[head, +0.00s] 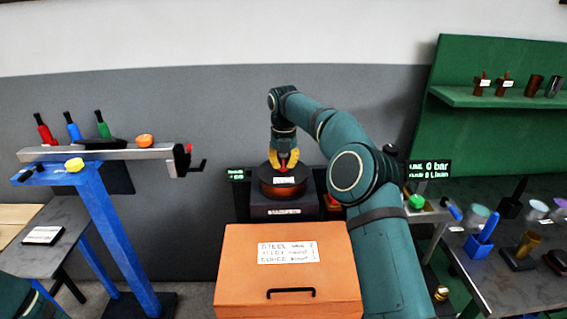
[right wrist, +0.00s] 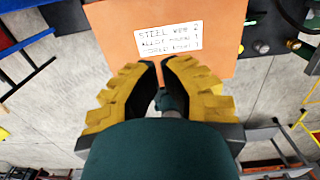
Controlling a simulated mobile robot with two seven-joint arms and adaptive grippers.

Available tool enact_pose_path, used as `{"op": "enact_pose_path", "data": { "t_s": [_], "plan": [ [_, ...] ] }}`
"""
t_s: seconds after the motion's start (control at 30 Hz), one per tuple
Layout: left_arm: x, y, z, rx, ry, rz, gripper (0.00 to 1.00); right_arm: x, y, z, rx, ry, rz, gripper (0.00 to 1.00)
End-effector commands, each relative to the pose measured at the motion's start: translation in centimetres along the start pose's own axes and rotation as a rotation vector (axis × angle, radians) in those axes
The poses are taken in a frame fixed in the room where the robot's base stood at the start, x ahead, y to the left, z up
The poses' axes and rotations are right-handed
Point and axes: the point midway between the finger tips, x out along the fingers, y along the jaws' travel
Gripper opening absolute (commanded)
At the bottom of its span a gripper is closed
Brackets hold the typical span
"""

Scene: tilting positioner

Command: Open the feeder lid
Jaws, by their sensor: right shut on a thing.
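The round, dark-red feeder (head: 283,187) stands on a dark base behind the orange box in the head view. It has a white label too small to read. My right gripper (head: 284,162) reaches down onto its top from above. Its yellow fingers are shut on a red piece at the top, which looks like the lid's knob and is mostly hidden. The lid looks level on the feeder; I see no gap. In the right wrist view the yellow fingers (right wrist: 161,68) are close together, and what they hold is not clear. My left gripper is out of view.
An orange box (head: 240,285) with a dark handle and a written label stands in front of the feeder. A blue stand (head: 108,235) with a grey beam is at left. A dark bench (head: 500,275) with cups and tools is at right, below a green shelf (head: 490,98).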

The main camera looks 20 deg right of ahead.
Motion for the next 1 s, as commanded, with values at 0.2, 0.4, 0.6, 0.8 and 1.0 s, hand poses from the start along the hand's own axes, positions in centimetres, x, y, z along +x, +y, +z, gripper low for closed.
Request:
{"op": "enact_pose_path", "data": {
  "t_s": [0.2, 0.4, 0.6, 0.8, 1.0],
  "plan": [
    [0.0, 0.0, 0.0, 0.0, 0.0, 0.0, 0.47, 0.0, 0.0, 0.0, 0.0, 0.0, 0.0, 0.0],
    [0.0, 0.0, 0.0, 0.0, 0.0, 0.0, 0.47, 0.0, 0.0, 0.0, 0.0, 0.0, 0.0, 0.0],
    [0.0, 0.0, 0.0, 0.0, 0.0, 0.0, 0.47, -0.1, 0.0, 0.0, 0.0, 0.0, 0.0, 0.0],
    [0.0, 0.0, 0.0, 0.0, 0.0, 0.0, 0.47, -1.8, 0.0, 0.1, 0.001, -0.003, 0.001, 0.0],
    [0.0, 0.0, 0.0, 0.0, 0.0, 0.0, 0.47, -5.2, 0.1, 0.0, 0.001, -0.004, 0.002, 0.0]
  ]
}}
